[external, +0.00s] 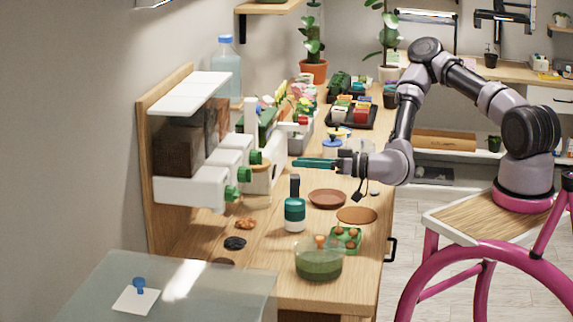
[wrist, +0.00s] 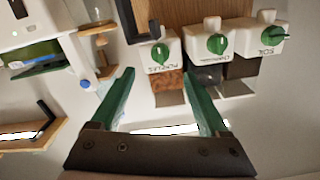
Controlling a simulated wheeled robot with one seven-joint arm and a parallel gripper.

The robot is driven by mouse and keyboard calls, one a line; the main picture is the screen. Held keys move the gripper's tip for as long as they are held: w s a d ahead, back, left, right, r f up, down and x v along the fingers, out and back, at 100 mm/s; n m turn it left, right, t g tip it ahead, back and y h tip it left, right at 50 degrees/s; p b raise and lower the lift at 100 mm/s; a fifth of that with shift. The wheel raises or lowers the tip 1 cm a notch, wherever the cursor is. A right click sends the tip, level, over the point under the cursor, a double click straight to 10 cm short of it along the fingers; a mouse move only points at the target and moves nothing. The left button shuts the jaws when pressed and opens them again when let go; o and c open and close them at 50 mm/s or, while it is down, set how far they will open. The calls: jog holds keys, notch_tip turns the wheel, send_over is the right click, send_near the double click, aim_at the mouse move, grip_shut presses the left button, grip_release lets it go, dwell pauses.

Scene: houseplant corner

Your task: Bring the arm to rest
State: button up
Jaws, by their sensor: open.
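My gripper (external: 318,163) is held above the wooden bench, to the right of the white dispenser unit. In the external view its green fingers point left toward the dispenser. In the wrist view my gripper (wrist: 160,100) has its two green fingers spread wide apart with nothing between them. The dispenser's white outlets with green knobs (wrist: 217,43) show beyond the fingertips, apart from them. The arm is bent, with its elbow raised over the bench's right side.
Potted plants (external: 313,70) and a black tray (external: 352,115) stand farther back.

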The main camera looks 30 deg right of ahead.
jog(key=w+d+n+g+h, duration=0.2)
jog(key=w+d+g+h, duration=0.3)
jog(key=d, duration=0.6)
jog(key=s+d+r+m+h, duration=0.2)
jog(key=d+r+m+h, duration=0.25)
jog(key=d+r, duration=0.85)
jog(key=s+d+r+m, duration=0.4)
jog(key=s+d+r, duration=0.2)
jog(key=s, duration=0.4)
jog(key=s+d+r+m+h, duration=0.1)
jog(key=s+d+r+m, duration=0.2)
jog(key=s+d+r, duration=0.3)
jog(key=s+r, duration=0.2)
jog(key=s, duration=0.2)
jog(key=shift+d+m+g, duration=0.2)
jog(key=shift+m+g, duration=0.15)
jog(key=shift+g, duration=0.05)
jog(key=shift+r, duration=0.1)
